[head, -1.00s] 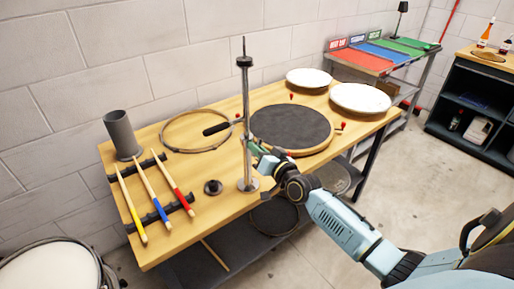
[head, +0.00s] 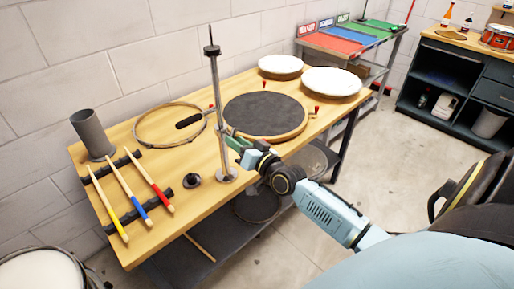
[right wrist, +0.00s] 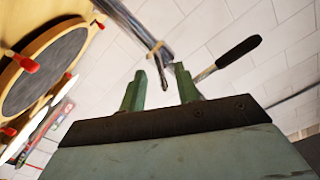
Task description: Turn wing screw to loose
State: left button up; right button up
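The upright metal stand (head: 219,125) has a round base on the bench and a dark top piece. A black-handled piece (head: 188,120) shows just left of its pole in the head view; its black handle (right wrist: 239,51) and metal shaft also show in the right wrist view. My right gripper (head: 236,146) is beside the pole, on its right. In the right wrist view the green fingers (right wrist: 160,88) are apart, with a thin metal piece (right wrist: 163,72) showing between their tips. I cannot tell whether this is the wing screw or whether the fingers touch it. My left gripper is not in view.
The wooden bench (head: 205,205) also holds a hoop (head: 140,135), a dark round drum pad (head: 265,115), white drumheads (head: 332,81), a grey cup (head: 91,133) and several sticks on a black rack (head: 157,195). A small black disc (head: 193,180) lies left of the stand base.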

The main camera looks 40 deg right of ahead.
jog(key=s, duration=1)
jog(key=shift+s+d, duration=0.3)
jog(key=shift+d, duration=0.15)
jog(key=s+a+f+n+g+h+b, duration=0.1)
jog(key=s+f+g, duration=0.25)
jog(key=f, duration=0.75)
jog(key=s+f+n+g, duration=0.15)
jog(key=s+f, duration=0.35)
jog(key=f, duration=0.7)
jog(key=s+a+f+g+h+b, duration=0.1)
jog(key=s+f+g, duration=0.3)
jog(key=f, duration=0.7)
jog(key=s+a+f+n+g, duration=0.1)
jog(key=s+a+f+g, duration=0.1)
jog(key=s+f, duration=0.3)
jog(key=s+a+f+n+g, duration=0.2)
jog(key=s+f, duration=0.4)
jog(key=s, duration=0.6)
jog(key=s+a+f+n+g, duration=0.2)
jog(key=s+a+f+g, duration=0.2)
jog(key=s, duration=0.5)
notch_tip(320, 180, down, 2)
jog(key=shift+s+f+b, duration=0.1)
jog(key=shift+s+b, duration=0.2)
jog(key=shift+b, duration=0.15)
